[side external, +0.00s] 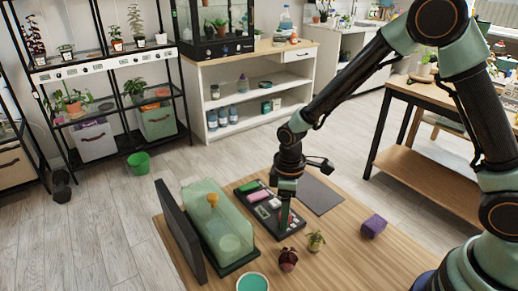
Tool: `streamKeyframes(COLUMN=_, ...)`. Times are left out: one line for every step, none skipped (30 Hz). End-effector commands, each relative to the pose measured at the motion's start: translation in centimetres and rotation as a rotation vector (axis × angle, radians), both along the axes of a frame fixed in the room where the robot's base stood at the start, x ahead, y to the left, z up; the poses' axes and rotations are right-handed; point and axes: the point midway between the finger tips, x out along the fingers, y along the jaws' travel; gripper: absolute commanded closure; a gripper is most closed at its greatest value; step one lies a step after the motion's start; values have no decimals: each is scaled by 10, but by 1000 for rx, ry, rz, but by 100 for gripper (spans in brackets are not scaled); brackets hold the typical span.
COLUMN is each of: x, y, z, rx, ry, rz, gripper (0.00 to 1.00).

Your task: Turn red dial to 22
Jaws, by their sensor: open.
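A dark control panel (243,203) with small green, white and pale parts lies on the wooden table, right of a glass-sided case. My gripper (285,220) points down over the right part of this panel, with its tips close to the panel's surface. It is open, though its jaws look small and narrow from here. I cannot make out a red dial or any number marks; the gripper covers part of the panel. Whether the tips touch anything on the panel is not clear.
The clear green case (228,232) with an orange knob and a dark upright screen (180,230) stand left of the panel. A small potted plant (316,242), a dark red plant (288,260), a teal bowl (252,282) and a purple block (373,226) surround it. A grey mat (322,196) lies behind.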

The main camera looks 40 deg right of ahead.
Motion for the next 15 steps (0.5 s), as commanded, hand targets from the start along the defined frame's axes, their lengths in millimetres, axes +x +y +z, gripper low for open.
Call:
streamKeyframes(x=0, y=0, z=-1, rx=0, ry=0, rz=0, gripper=31)
streamKeyframes(x=0, y=0, z=-1, rx=0, ry=0, rz=0, gripper=31)
streamKeyframes(x=0, y=0, z=-1, rx=0, ry=0, rz=0, gripper=31)
streamKeyframes(x=0, y=0, z=-1, rx=0, ry=0, rz=0, gripper=31)
streamKeyframes(x=0, y=0, z=-1, rx=0, ry=0, rz=0, gripper=31)
streamKeyframes(x=0, y=0, z=0, rx=0, ry=0, rz=0, gripper=31)
streamKeyframes(x=0, y=0, z=0, rx=0, ry=0, rz=0, gripper=31)
streamKeyframes(x=0, y=0, z=0, rx=0, ry=0, rz=0, gripper=39)
streamKeyframes(x=0, y=0, z=0, rx=0, ry=0, rz=0, gripper=54)
streamKeyframes(x=0, y=0, z=0, rx=0, ry=0, rz=0, gripper=66)
streamKeyframes(x=0, y=0, z=0, rx=0, ry=0, rz=0, gripper=77)
streamKeyframes(x=0, y=0, z=0, rx=0, ry=0, rz=0, gripper=93)
streamKeyframes(x=0, y=0, z=0, rx=0, ry=0, rz=0, gripper=100)
streamKeyframes(x=0, y=0, z=0, rx=0, ry=0, rz=0, gripper=100)
streamKeyframes(x=0, y=0, z=0, rx=0, ry=0, rz=0, gripper=100)
